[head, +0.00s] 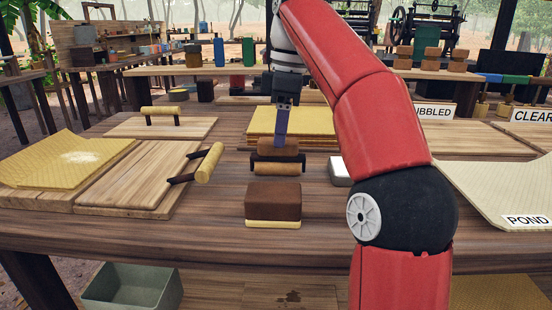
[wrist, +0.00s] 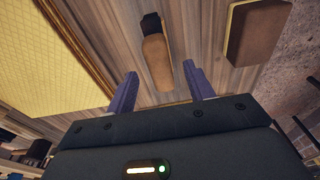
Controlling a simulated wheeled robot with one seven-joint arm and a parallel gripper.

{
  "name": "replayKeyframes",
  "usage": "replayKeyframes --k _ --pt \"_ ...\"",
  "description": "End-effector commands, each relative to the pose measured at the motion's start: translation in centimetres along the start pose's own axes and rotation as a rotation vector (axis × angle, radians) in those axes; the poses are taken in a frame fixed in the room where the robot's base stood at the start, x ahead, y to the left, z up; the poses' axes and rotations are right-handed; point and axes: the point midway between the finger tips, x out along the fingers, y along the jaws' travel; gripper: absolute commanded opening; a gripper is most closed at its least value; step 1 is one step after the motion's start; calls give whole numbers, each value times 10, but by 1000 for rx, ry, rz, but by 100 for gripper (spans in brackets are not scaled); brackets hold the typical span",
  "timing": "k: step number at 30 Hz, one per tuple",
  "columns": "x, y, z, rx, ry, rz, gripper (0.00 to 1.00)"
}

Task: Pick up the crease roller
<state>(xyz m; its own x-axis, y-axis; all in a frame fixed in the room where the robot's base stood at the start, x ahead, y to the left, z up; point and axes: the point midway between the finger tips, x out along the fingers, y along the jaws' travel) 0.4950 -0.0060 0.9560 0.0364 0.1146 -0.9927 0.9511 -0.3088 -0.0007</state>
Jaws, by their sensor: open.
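A short roller tool with a brown wooden body (head: 277,147), a paler wooden bar (head: 277,168) and black end pieces lies on the middle of the table; I take it as the crease roller. In the wrist view a brown wooden body with a black end (wrist: 156,58) lies ahead of the gap between my fingers. My gripper (head: 282,136) points down over the tool with its purple fingers apart. In the wrist view my gripper (wrist: 161,70) is open and empty. In the head view one finger hides the other, and contact cannot be told.
A brown block on a yellow base (head: 273,196) stands close in front of the tool; it also shows in the wrist view (wrist: 258,30). A stack of yellow sheets (head: 320,122) lies just behind. Wooden boards with handles (head: 130,182) are left, a pale sheet (head: 490,180) right.

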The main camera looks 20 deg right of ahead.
Motion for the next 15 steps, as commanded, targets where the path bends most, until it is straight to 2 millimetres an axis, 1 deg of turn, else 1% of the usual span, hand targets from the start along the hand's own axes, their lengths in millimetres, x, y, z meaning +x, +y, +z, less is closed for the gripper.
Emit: replayKeyframes --k 1,5,9,12,15 --pt "11 0 1 1 0 -1 53" --pt "24 0 0 1 0 -1 53" --pt "46 0 0 1 -1 -1 53" --pt "59 0 0 2 -1 0 53" --pt "65 1 0 2 0 1 53"
